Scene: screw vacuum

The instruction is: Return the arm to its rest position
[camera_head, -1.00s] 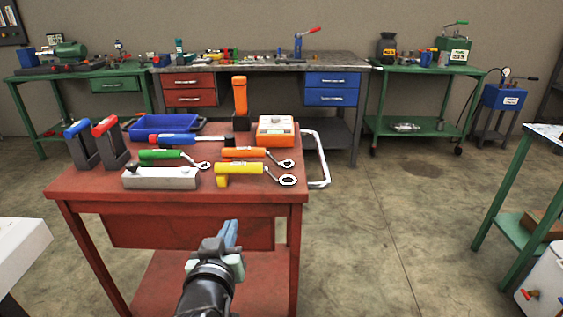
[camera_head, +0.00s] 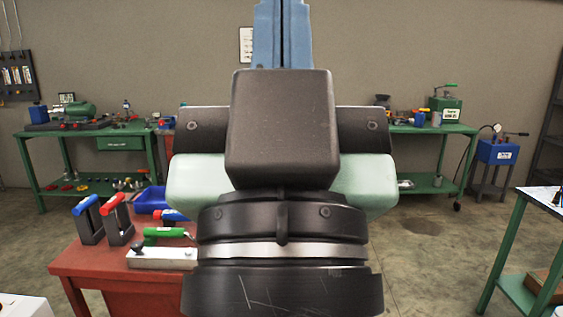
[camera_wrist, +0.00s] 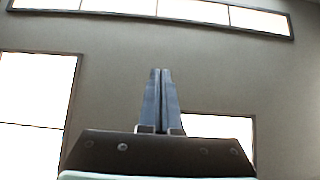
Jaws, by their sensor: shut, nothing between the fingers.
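My gripper (camera_head: 283,35) stands raised and upright, close in front of the head camera, its blue fingers together at the top of the picture. It is shut and empty. In the wrist view the shut fingers (camera_wrist: 160,100) point up against a bare wall with bright windows, touching nothing. My wrist and gripper body hide the middle of the head view, including most of the red cart.
The red cart (camera_head: 85,262) at lower left bears a grey block (camera_head: 160,258), a green-handled tool (camera_head: 168,232), and blue-topped (camera_head: 86,218) and red-topped (camera_head: 116,218) holders. Green benches stand behind at left (camera_head: 95,150) and right (camera_head: 425,163). Another green table (camera_head: 508,240) is at right.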

